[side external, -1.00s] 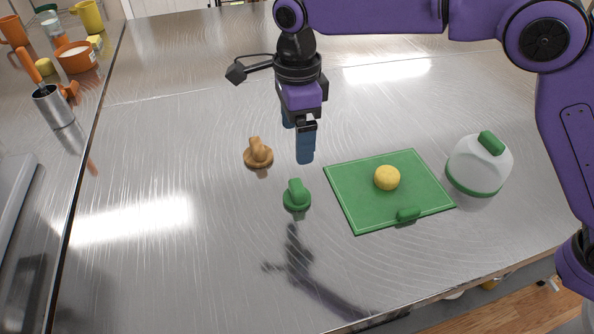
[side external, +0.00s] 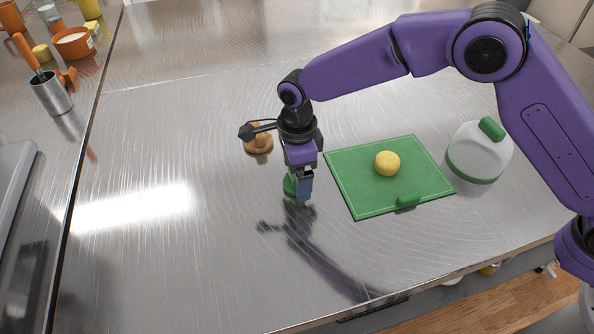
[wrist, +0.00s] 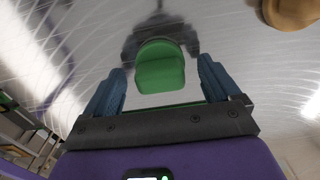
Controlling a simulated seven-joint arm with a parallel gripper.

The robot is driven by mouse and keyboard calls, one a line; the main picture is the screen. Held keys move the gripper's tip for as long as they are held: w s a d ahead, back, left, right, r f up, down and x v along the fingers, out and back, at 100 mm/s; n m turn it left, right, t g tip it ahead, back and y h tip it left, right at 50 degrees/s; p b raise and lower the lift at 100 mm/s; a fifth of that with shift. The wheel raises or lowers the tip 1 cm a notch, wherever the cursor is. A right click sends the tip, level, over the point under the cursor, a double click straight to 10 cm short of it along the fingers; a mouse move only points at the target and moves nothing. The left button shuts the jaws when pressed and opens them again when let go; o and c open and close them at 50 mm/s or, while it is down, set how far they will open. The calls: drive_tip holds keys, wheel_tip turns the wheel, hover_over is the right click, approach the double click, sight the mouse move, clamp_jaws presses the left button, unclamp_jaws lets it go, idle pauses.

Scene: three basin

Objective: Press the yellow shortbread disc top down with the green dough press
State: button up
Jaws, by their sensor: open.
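The green dough press (side external: 290,185) stands on the steel counter, partly hidden behind my gripper (side external: 303,196) in the side view. In the wrist view the handle of the green dough press (wrist: 160,68) sits between the two blue fingers of my gripper (wrist: 160,90). The fingers are open, with a gap on each side of the handle. The yellow shortbread disc (side external: 387,163), a rounded lump, rests on the green mat (side external: 352,186) to the right of my gripper.
A wooden press (side external: 258,142) stands just behind and left of my gripper. A green block (side external: 408,200) lies at the mat's front edge. A clear container with a green handle (side external: 479,152) stands right of the mat. The counter's left and front are clear.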

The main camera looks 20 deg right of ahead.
drive_tip(key=shift+f, duration=0.15)
drive_tip(key=shift+c, duration=0.3)
drive_tip(key=c, duration=1.1)
drive_tip(key=o, duration=0.8)
drive_tip(key=shift+r, duration=0.25)
drive_tip(key=c, duration=0.9)
drive_tip(key=shift+r, duration=0.1)
